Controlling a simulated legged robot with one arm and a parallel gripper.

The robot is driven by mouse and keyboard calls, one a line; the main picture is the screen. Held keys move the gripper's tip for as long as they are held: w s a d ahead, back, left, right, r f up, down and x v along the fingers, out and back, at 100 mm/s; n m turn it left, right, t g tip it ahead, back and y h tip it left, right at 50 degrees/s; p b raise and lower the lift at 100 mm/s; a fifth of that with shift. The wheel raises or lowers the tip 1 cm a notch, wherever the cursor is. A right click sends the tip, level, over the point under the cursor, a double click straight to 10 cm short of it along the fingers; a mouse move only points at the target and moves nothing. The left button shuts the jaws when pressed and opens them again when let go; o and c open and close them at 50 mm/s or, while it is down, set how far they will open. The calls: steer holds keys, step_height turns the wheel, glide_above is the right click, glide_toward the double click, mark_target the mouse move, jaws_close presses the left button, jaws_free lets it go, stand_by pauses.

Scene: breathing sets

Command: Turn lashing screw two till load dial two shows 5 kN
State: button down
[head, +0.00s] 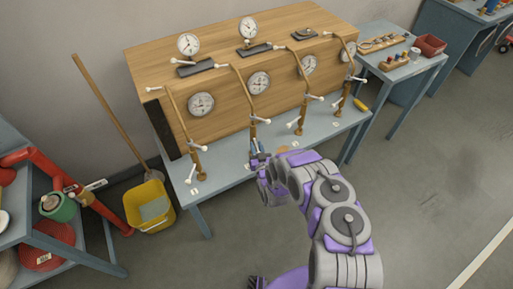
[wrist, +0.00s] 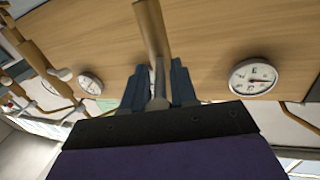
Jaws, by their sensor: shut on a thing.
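Several lashing screws with white-tipped cross bars stand along the bench front. My gripper (head: 258,148) is at the second from the left, lashing screw two (head: 252,127). In the wrist view my gripper (wrist: 158,67) has its blue fingers closed on either side of a grey rod (wrist: 159,82), below a tan shaft (wrist: 151,28). Load dial two (head: 259,83) is the white round dial on the box front above that screw; its reading is too small to tell. In the wrist view a dial (wrist: 253,76) shows its needle pointing right; its number is unclear.
The wooden box (head: 225,85) sits on a blue-grey bench (head: 235,170). Other screws stand close on both sides. A side table (head: 403,72) stands at right. The floor at right is clear.

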steer(key=shift+d, duration=0.1)
steer(key=shift+w+f+b, duration=0.1)
steer(key=shift+b, duration=0.5)
steer(key=shift+d+n+g+y+b, duration=0.3)
steer(key=shift+n+y+b, duration=0.25)
steer(key=shift+y, duration=0.25)
steer(key=shift+a, duration=0.1)
steer(key=c, duration=0.9)
jaws_free()
steer(key=p+v, duration=0.5)
steer(key=v, duration=1.2)
